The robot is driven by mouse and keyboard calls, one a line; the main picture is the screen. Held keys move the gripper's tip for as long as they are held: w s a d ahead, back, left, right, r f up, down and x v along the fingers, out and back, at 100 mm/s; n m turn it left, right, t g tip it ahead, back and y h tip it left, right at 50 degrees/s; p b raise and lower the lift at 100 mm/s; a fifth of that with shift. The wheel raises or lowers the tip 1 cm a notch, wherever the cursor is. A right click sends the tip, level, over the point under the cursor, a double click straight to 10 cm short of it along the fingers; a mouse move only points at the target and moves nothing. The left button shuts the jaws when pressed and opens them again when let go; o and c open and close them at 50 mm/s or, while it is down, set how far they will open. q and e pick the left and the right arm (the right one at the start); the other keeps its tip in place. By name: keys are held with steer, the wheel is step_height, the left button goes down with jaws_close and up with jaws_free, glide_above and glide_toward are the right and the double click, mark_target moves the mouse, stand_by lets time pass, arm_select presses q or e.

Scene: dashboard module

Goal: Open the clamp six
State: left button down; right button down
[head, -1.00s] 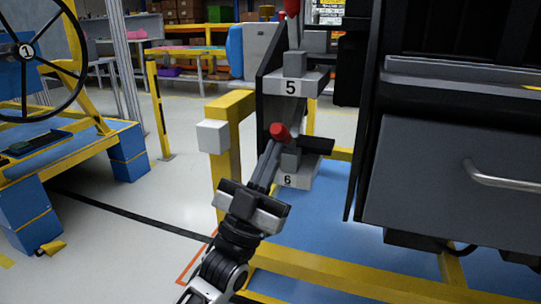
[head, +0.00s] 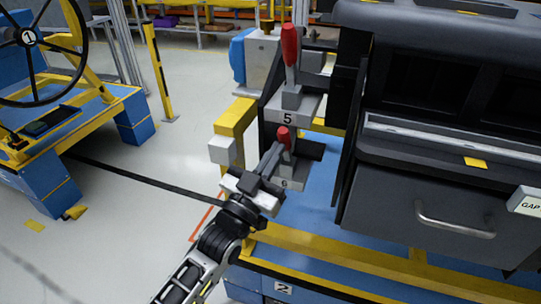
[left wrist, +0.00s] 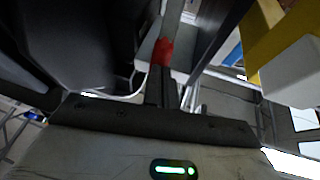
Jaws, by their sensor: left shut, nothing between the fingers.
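Clamp six (head: 290,181), a grey block marked 6 with a red-tipped handle (head: 284,136), sits on the stand below clamp five. The red tip shows just above my left fingertips; the fingers partly cover the lower part of the clamp. My left gripper (head: 272,157) is shut with nothing between its fingers, close in front of the handle. In the left wrist view the red handle (left wrist: 163,50) shows just beyond the shut fingers (left wrist: 168,90). Whether the fingers touch it I cannot tell. My right gripper is not in view.
Clamp five (head: 291,100) with its upright red handle stands directly above. A yellow post (head: 235,118) with a white block (head: 222,151) is to the left. A dark grey dashboard module with a drawer handle (head: 455,222) fills the right. Open floor lies left of the arm.

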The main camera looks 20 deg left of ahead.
arm_select(q)
steer(key=shift+w+r+g+p, duration=0.2)
steer(key=shift+r+g+p, duration=0.3)
steer(key=shift+p, duration=0.6)
steer(key=shift+f, duration=0.2)
steer(key=v, duration=1.4)
steer(key=shift+d, duration=0.1)
steer(key=s+d+f+n+g+y+p, duration=0.1)
steer(key=s+d+f+g+y, duration=0.1)
steer(key=s+f+g, duration=0.6)
step_height(320, 180, down, 4)
steer(key=shift+s+d+r+n+g, duration=0.1)
steer(key=shift+s+d+n+g, duration=0.25)
steer(key=shift+g, duration=0.75)
